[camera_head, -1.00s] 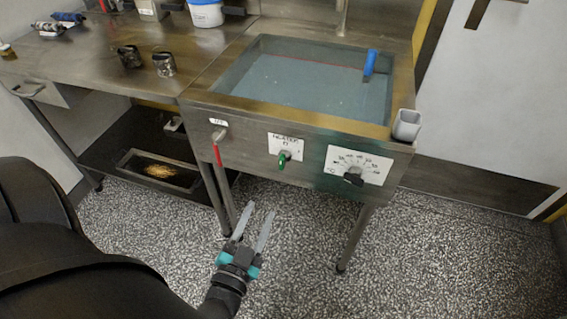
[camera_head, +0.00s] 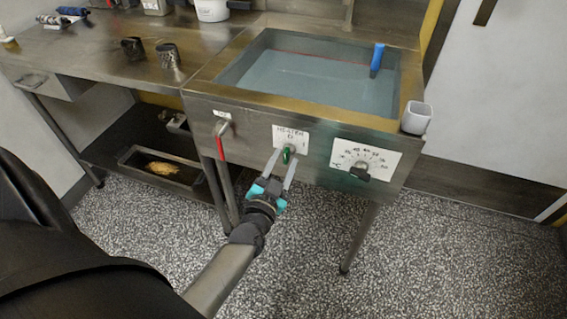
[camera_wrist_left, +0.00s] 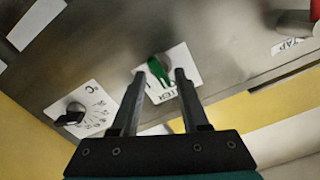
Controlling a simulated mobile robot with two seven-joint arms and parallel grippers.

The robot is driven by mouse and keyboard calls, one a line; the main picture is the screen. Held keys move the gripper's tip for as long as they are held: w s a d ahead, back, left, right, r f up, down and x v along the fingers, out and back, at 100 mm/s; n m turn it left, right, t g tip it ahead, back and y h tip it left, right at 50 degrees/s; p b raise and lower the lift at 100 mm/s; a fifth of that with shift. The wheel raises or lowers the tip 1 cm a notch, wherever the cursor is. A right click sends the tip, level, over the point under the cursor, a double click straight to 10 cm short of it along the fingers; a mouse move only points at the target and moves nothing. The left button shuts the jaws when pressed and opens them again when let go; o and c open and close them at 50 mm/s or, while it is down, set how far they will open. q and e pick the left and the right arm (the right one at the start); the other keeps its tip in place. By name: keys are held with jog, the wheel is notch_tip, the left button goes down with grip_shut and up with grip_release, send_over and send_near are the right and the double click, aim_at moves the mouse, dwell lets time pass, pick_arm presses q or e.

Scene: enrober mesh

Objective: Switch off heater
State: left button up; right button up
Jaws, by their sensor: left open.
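In the left wrist view the green knob (camera_wrist_left: 158,71) shows between the tips of the open gripper (camera_wrist_left: 160,76), with a gap visible on each side. I cannot tell whether a finger touches the plate. My right gripper is not in view.
A black temperature dial (camera_head: 360,172) sits right of the switch. A red-handled tap lever (camera_head: 221,148) hangs to its left. The water-filled basin (camera_head: 205,80) has a blue-handled item (camera_head: 377,58) in it and a grey cup (camera_head: 416,117) at its right corner. Open floor lies below.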

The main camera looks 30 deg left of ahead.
pick_arm(q)
jog(key=shift+w, duration=0.1)
grip_shut()
dwell(0.3)
